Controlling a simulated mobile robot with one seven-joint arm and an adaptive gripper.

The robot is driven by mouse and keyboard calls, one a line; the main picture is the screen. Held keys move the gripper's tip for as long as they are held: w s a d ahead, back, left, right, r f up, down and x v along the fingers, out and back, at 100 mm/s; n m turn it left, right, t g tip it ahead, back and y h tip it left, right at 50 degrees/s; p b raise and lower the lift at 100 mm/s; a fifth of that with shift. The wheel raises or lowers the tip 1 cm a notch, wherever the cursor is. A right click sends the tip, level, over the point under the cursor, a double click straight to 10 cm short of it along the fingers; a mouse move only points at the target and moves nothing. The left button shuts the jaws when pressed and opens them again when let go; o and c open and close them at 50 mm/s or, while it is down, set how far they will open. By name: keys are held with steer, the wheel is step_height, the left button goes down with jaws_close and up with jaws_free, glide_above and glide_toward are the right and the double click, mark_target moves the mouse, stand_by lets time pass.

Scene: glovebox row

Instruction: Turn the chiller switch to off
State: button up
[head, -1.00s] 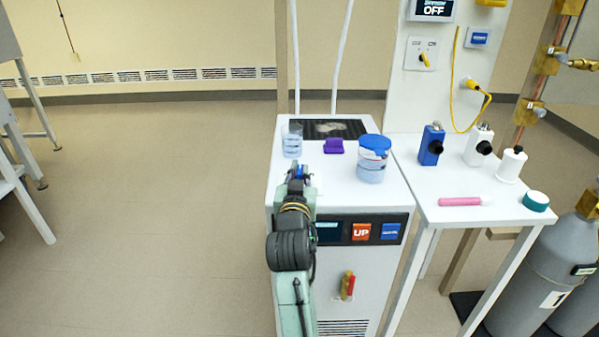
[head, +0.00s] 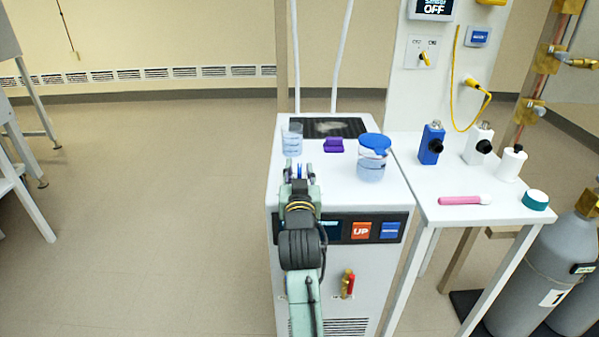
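The chiller (head: 340,191) appears to be the white cabinet in the middle, with a dark front panel holding an orange UP button (head: 361,230) and a blue button (head: 390,230). My arm covers the panel's left part, and I see no switch clearly labelled for the chiller. A red-handled valve (head: 348,284) is on the cabinet front below the panel. My gripper (head: 299,170) is over the cabinet's front top edge, fingers apart, apparently empty.
On the cabinet top are a clear jar (head: 292,141), a purple block (head: 334,145) and a blue-lidded tub (head: 373,160). Grey cylinders (head: 545,260) stand right. The left floor is open.

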steer(key=s, duration=0.7)
steer(key=shift+s, duration=0.25)
